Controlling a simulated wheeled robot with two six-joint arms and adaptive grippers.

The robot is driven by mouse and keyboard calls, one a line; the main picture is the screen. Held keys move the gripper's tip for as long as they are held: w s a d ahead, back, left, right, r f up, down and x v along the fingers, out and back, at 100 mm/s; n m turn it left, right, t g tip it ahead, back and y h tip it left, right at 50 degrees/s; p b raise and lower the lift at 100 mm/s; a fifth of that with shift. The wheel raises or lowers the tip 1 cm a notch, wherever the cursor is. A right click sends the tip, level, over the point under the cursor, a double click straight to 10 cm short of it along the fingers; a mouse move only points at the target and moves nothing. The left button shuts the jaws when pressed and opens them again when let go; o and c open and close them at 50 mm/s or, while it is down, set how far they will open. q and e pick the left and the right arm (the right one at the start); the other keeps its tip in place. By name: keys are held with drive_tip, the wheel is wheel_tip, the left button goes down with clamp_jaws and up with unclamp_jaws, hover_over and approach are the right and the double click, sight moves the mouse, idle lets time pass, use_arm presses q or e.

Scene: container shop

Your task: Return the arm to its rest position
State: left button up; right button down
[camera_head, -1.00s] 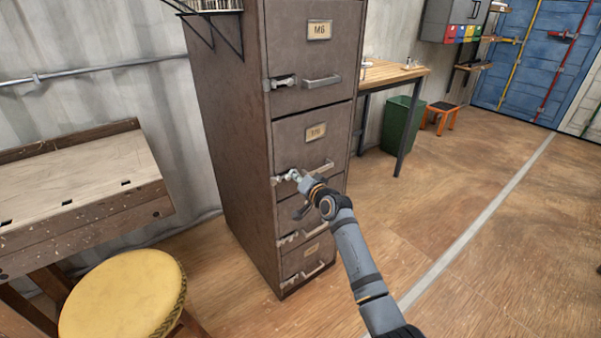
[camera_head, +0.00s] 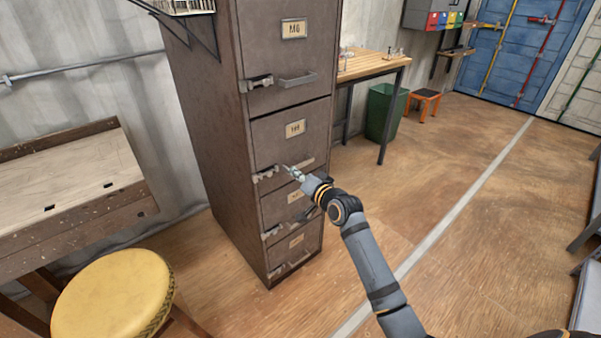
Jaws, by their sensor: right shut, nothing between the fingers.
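My right arm reaches in from the lower right. Its gripper (camera_head: 289,170) is shut and empty. It shows in front of the second drawer from the top, close to that drawer's handle; I cannot tell whether it touches. The brown metal filing cabinet (camera_head: 208,150) stands upright with its drawers looking closed. The second drawer (camera_head: 275,137) has a label and a latch at its left. My forearm and gripper partly cover the lower drawer fronts. My left gripper is not in view.
A yellow round stool (camera_head: 112,295) and a wooden desk (camera_head: 70,185) stand at the left. A wooden table (camera_head: 370,63), a green bin (camera_head: 383,112) and an orange step stool (camera_head: 424,97) stand beyond the cabinet. The wooden floor (camera_head: 470,230) at the right is mostly clear.

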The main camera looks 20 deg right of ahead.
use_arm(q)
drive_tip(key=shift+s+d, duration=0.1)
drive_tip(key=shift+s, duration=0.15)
use_arm(e)
drive_tip(key=shift+v, duration=0.9)
drive_tip(key=shift+d+f, duration=0.15)
